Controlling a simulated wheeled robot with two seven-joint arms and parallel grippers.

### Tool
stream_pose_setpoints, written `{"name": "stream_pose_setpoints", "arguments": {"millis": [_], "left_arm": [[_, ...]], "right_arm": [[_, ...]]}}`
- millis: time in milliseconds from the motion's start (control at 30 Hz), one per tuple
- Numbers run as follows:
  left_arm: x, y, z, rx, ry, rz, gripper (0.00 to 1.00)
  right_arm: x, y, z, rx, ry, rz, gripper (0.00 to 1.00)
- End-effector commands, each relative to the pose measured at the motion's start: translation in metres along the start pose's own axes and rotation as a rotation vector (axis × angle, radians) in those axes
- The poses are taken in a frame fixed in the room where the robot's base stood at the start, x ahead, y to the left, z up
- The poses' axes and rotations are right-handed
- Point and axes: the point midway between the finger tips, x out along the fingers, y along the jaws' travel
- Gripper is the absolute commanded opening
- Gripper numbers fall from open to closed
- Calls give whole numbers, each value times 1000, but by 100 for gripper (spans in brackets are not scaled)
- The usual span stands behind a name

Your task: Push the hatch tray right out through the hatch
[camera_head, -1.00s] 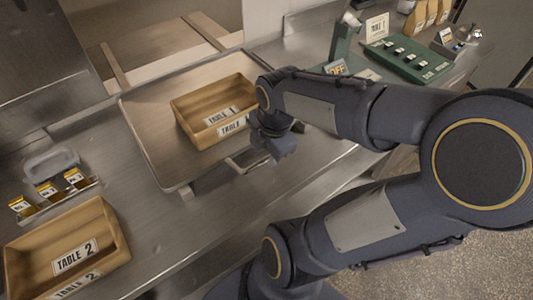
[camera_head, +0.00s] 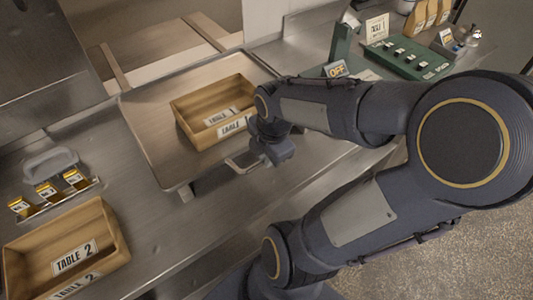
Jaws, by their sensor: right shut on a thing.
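The hatch tray (camera_head: 160,135) is a flat grey metal tray on the steel counter, its far part at the hatch opening (camera_head: 160,30). A wooden box labelled TABLE 1 (camera_head: 190,103) sits on the tray. My right gripper (camera_head: 245,162) is at the tray's near edge, shut on the tray's handle there; its fingers are mostly hidden behind the wrist. My left gripper is not in view.
A wooden box labelled TABLE 2 (camera_head: 112,232) and a small rack with yellow-topped tags (camera_head: 50,190) stand at the left. The counter (camera_head: 185,235) in front of the tray is clear.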

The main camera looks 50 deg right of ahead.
Motion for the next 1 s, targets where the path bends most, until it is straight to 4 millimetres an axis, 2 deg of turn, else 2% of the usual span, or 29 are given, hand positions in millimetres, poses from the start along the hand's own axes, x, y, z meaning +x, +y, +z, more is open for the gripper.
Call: {"name": "stream_pose_setpoints", "arguments": {"millis": [167, 367, 667, 1000], "left_arm": [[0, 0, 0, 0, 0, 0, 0], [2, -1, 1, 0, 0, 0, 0], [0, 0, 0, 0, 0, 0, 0], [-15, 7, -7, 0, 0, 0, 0]], "right_arm": [[1, 5, 0, -1, 1, 0, 0], [6, 29, -1, -4, 2, 0, 0], [19, 103, -2, -3, 3, 1, 0], [35, 197, -3, -1, 2, 0, 0]]}}
